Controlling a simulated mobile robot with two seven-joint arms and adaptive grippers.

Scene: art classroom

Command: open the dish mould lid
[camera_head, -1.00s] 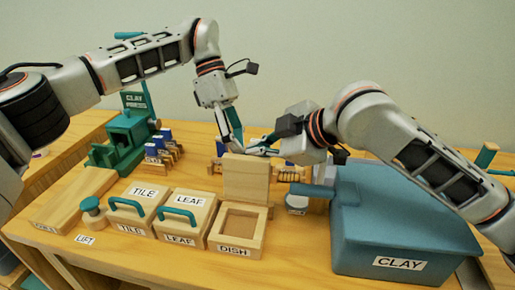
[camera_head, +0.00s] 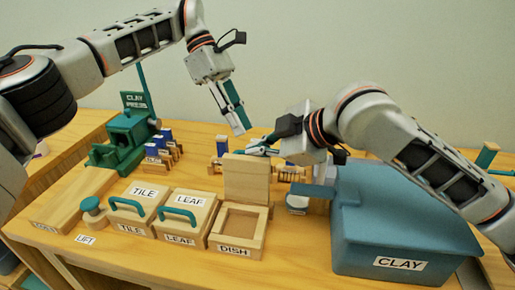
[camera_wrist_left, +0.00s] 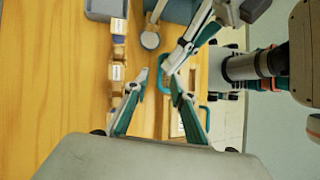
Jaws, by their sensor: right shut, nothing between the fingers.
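The dish mould (camera_head: 237,228) is a pale wooden block with a square recess, labelled DISH, at the front middle of the table. Its lid (camera_head: 247,178) stands upright at the block's back edge, so the recess is uncovered. My left gripper (camera_head: 241,128) is above and behind the lid, pointing down; the left wrist view shows its fingers (camera_wrist_left: 159,77) apart and nothing held. My right gripper (camera_head: 250,151) is shut and empty just behind the lid's top edge. Whether it touches the lid is unclear. The lid's back face is hidden in the head view.
Left of the dish mould are the leaf mould (camera_head: 187,215) and tile mould (camera_head: 133,208), both with teal handles. A large teal clay bin (camera_head: 395,225) fills the right. The green clay press (camera_head: 125,135) and small stamps (camera_head: 160,155) stand back left.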

